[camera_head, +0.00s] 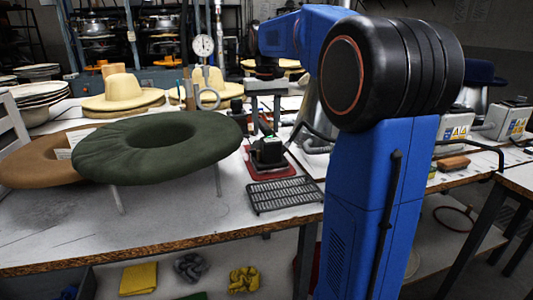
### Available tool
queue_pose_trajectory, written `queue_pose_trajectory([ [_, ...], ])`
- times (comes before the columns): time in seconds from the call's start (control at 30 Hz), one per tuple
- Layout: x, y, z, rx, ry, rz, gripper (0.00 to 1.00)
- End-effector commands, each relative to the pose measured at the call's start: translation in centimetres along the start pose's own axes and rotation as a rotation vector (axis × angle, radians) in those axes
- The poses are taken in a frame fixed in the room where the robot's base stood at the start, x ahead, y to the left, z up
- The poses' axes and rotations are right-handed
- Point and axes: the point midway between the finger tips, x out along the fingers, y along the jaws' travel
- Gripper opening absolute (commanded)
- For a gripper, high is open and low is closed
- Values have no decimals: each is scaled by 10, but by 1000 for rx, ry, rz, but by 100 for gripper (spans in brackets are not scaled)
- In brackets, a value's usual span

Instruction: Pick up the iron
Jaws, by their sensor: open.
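The iron (268,154) appears as a small dark, blocky object on a red pad (290,170) near the middle of the table. My gripper (265,125) hangs from my blue arm just above and behind the iron in the picture. Its two dark fingers point down and are apart, with nothing visibly held. The fingertips overlap the iron's top in the picture, so I cannot tell whether they touch it or are around its handle. The iron's far side is hidden.
A black slotted rack (285,195) lies in front of the red pad. Straw-coloured hats (123,90) and a round dial gauge (203,46) are behind. My arm hides much of the right side.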

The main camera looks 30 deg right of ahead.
Motion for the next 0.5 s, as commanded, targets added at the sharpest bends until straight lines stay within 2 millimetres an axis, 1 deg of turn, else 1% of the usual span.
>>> queue_pose_trajectory([
  [0.17,11,0,0,0,-1,0,43],
  [0.4,43,2,-2,0,-1,0,43],
  [0.5,51,2,-2,1,-1,0,43],
])
